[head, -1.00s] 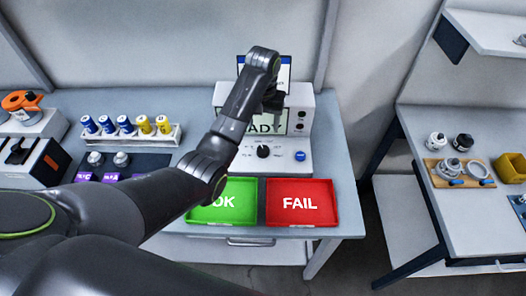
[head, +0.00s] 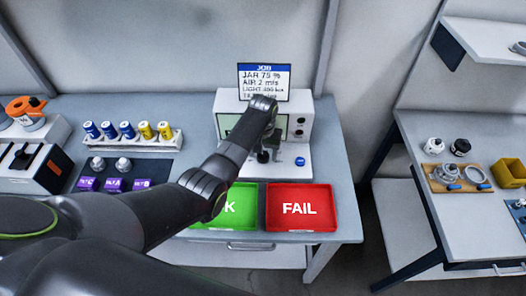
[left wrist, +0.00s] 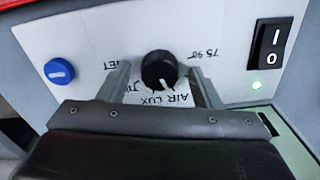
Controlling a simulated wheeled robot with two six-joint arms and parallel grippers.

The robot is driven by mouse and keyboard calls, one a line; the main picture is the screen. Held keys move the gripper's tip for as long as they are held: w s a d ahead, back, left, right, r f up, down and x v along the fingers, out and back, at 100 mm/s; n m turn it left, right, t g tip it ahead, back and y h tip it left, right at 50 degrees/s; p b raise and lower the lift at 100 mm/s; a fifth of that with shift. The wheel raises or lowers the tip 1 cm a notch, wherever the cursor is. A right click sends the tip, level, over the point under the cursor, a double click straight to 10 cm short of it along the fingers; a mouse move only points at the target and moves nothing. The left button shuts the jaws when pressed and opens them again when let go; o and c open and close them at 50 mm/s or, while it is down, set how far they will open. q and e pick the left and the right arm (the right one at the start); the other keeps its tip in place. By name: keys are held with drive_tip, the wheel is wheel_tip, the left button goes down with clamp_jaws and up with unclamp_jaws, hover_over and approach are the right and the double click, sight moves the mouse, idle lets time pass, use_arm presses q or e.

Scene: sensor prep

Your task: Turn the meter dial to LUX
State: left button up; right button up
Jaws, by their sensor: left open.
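The meter (head: 301,108) is a pale box with a sloped front panel on the back of the bench. Its black dial (left wrist: 159,70) has a white pointer mark, which points down in the left wrist view, toward the printed AIR and LUX labels; I cannot tell exactly which one. My left gripper (left wrist: 160,85) is open, with one finger on each side of the dial and a gap visible to each. In the head view my left gripper (head: 270,150) is over the dial area and partly hides the panel and screen. My right gripper is not in view.
A blue button (left wrist: 59,71) and a power switch (left wrist: 271,45) flank the dial. A green tray (head: 239,206) and red FAIL tray (head: 301,206) lie in front. A JOB card (head: 264,80) stands behind. A bottle rack (head: 130,142) is left.

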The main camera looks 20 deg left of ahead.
use_arm(q)
drive_tip(key=c, duration=1)
drive_tip(key=shift+r+m, duration=0.1)
drive_tip(key=shift+m, duration=0.2)
drive_tip(key=m+p, duration=0.2)
drive_tip(key=shift+r+m, duration=0.1)
drive_tip(key=shift+m, duration=0.2)
drive_tip(key=shift+w+m+p, duration=0.1)
drive_tip(key=shift+m+p, duration=0.9)
drive_tip(key=shift+m, duration=1.3)
drive_tip(key=o, duration=1)
